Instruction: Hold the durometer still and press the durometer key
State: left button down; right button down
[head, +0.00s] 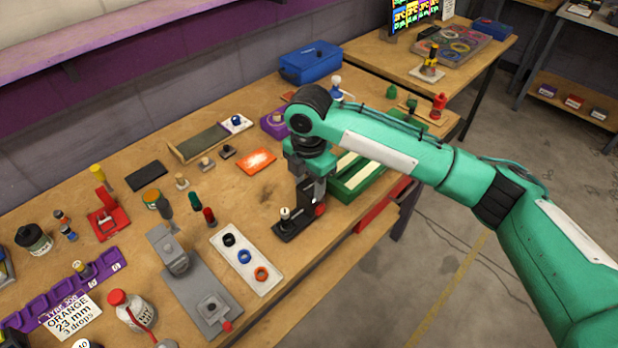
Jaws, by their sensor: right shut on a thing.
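My green right arm reaches in from the right, and its gripper (312,180) points down over the middle of the bench. It is shut on the upper part of a small dark upright device, which looks like the durometer (315,199). The device has a black foot (292,230) on the bench, with a small silver-topped post (285,213) on it. A red round part (320,209) shows at its right side; I cannot tell whether this is the key. The fingers and wrist hide most of the device's top. My left gripper is not in view.
A white tray with coloured rings (245,257) and a grey fixture (200,300) stand left of the device. A green tray (352,188) lies close on the right, under my forearm. An orange pad (256,161) lies behind. The bench's front edge is near.

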aim_at(320, 209)
jog(key=shift+f, duration=1.7)
dwell(1.1)
